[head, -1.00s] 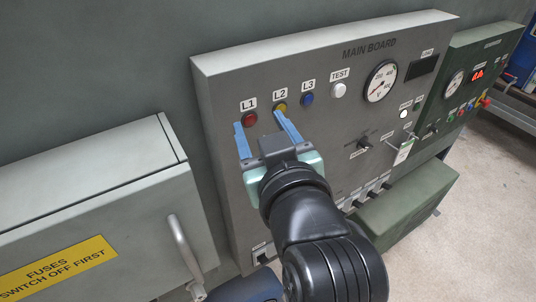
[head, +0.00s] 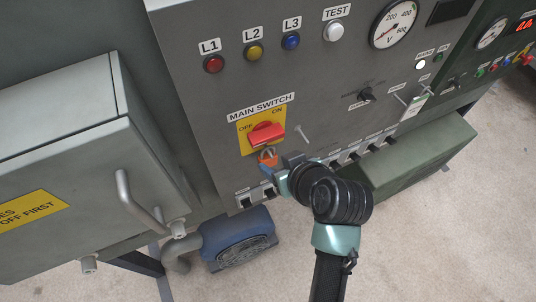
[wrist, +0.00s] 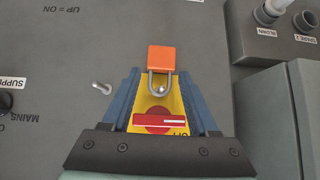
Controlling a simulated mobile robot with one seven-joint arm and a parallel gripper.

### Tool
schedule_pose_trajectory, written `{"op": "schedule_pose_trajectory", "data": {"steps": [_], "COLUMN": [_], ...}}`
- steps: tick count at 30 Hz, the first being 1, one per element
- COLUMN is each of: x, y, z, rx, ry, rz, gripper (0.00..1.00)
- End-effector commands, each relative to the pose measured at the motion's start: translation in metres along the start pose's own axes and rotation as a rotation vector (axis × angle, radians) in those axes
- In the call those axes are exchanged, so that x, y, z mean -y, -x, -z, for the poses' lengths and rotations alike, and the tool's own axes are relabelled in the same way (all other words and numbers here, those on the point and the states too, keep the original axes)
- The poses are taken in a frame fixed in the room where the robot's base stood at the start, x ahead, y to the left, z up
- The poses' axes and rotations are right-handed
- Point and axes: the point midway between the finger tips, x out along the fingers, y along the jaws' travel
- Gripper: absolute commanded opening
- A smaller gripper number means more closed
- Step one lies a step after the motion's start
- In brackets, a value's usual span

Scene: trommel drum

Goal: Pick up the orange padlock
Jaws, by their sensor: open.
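The orange padlock (head: 268,155) hangs just below the red main switch handle (head: 266,134) on its yellow plate (head: 245,142). In the wrist view the padlock's orange body (wrist: 161,58) lies ahead of and between the two blue fingertips, with its grey shackle toward the switch. My gripper (wrist: 161,74) is open, one finger on each side of the padlock, with a gap visible on both sides. In the head view my gripper (head: 271,164) is at the padlock and partly hides it.
A metal peg (head: 302,134) sticks out right of the switch. Several black breakers (head: 365,150) line the panel's lower edge. The fuse box (head: 60,150) with its grey handle (head: 135,205) projects at left. A blue motor (head: 238,238) is below; a green box (head: 420,155) is right.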

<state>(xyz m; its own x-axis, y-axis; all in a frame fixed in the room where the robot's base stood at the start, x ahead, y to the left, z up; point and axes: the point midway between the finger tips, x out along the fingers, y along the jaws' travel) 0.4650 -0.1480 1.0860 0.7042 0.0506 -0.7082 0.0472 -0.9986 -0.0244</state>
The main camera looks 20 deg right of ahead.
Motion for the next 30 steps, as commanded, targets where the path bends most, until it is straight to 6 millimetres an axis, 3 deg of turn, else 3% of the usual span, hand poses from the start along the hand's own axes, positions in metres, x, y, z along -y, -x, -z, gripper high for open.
{"op": "schedule_pose_trajectory", "data": {"steps": [6,16,25,26,30], "x": [0.0,0.002,0.001,0.001,0.002], "y": [-0.013,-0.053,-0.058,-0.058,-0.058], "z": [0.001,0.0,0.0,0.0,0.0], "rx": [0.001,0.0,-0.002,-0.001,-0.001], "ry": [-0.001,0.0,0.0,0.0,0.0], "rz": [0.0,0.0,-0.002,-0.002,-0.001], "gripper": [0.6,0.6,0.6,0.58,0.33]}}
